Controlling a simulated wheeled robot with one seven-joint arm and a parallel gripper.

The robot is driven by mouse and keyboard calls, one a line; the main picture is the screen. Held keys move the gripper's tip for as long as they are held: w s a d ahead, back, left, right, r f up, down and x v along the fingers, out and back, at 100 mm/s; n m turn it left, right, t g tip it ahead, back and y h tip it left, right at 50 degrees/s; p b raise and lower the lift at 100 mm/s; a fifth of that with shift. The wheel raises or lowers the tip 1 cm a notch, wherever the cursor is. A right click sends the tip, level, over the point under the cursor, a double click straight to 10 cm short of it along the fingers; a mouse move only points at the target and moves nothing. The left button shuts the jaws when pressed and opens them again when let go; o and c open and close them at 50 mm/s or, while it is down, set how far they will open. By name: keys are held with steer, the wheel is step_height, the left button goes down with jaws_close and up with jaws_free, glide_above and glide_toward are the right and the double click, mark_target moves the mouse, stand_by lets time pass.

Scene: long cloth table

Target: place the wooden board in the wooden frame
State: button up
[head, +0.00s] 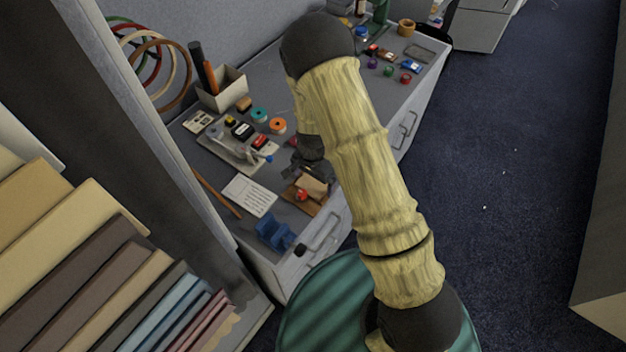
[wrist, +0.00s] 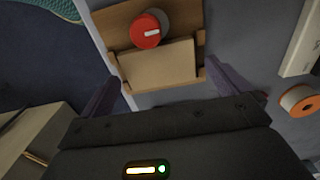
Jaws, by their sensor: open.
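The wooden frame (head: 315,209) lies near the front end of the grey table top, and its brown wood also shows in the wrist view (wrist: 122,22). A paler wooden board (wrist: 158,66) lies across the frame's nearer part in the wrist view; it shows in the head view (head: 312,186) too. I cannot tell if it is seated or only resting there. A red round piece (wrist: 147,31) with a pale mark sits beside the board on the frame. My gripper (wrist: 162,72) is open, its fingers on either side of the board. In the head view my gripper (head: 308,170) is partly hidden.
A blue holder (head: 274,235) and a white card (head: 249,196) lie left of the frame. Rolls of tape (head: 277,125), a pen box (head: 222,90) and small items crowd the table behind. The table edge and drawer handle (head: 320,233) are close to the frame.

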mark_target(313, 184)
step_height(313, 184, up, 11)
steer(key=b, duration=0.1)
steer(key=shift+r, duration=0.15)
stand_by(0.7)
steer(key=s+d+r+n+t, duration=0.2)
steer(key=s+d+r+n, duration=0.5)
steer(key=s+d+r, duration=0.5)
steer(key=shift+s+d+r+n+t, duration=0.3)
steer(key=shift+d+r, duration=0.1)
steer(key=shift+d, duration=0.4)
steer(key=shift+c, duration=0.4)
stand_by(0.7)
